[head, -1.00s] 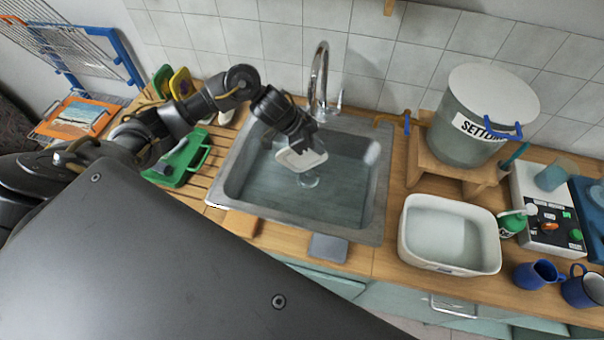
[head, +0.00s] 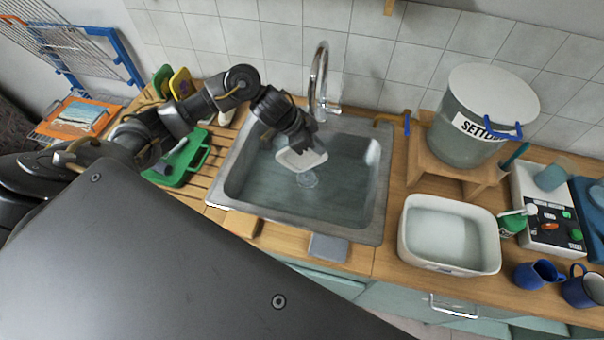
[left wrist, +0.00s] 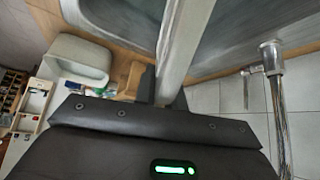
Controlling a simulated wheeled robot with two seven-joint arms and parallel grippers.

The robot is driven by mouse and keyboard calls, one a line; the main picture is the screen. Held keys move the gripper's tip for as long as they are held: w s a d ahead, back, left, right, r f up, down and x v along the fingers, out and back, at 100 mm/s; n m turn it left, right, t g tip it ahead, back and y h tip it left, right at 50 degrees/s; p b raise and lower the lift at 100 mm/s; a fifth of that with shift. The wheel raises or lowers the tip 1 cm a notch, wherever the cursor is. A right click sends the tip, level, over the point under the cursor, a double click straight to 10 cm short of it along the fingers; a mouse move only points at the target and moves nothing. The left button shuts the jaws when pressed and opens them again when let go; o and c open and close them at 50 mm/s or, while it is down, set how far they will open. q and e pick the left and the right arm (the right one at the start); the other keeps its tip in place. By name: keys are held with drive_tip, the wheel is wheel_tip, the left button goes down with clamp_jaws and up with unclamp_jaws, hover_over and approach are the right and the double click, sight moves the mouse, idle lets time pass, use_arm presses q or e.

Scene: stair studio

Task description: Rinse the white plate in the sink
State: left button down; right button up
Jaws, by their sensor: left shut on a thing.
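The white plate (head: 300,160) is small and roughly square, and hangs tilted over the sink (head: 381,190). My left gripper (head: 303,139) is shut on the plate's upper edge; its fingertips are partly hidden. In the left wrist view the plate shows nearly edge-on as a pale strip (left wrist: 185,45) rising from the jaws. The sink basin holds water, and a ring of disturbed water (head: 307,180) lies just under the plate. My right gripper is not in view.
A white tub (head: 452,266) stands right of the sink. Behind it a lidded bucket (head: 465,140) sits on a wooden stand (head: 425,168). A green item (head: 190,163) lies on the slatted board at left. A grey block (head: 328,247) lies at the sink's front edge.

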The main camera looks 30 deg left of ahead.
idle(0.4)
use_arm(q)
drive_tip(key=shift+r, duration=2)
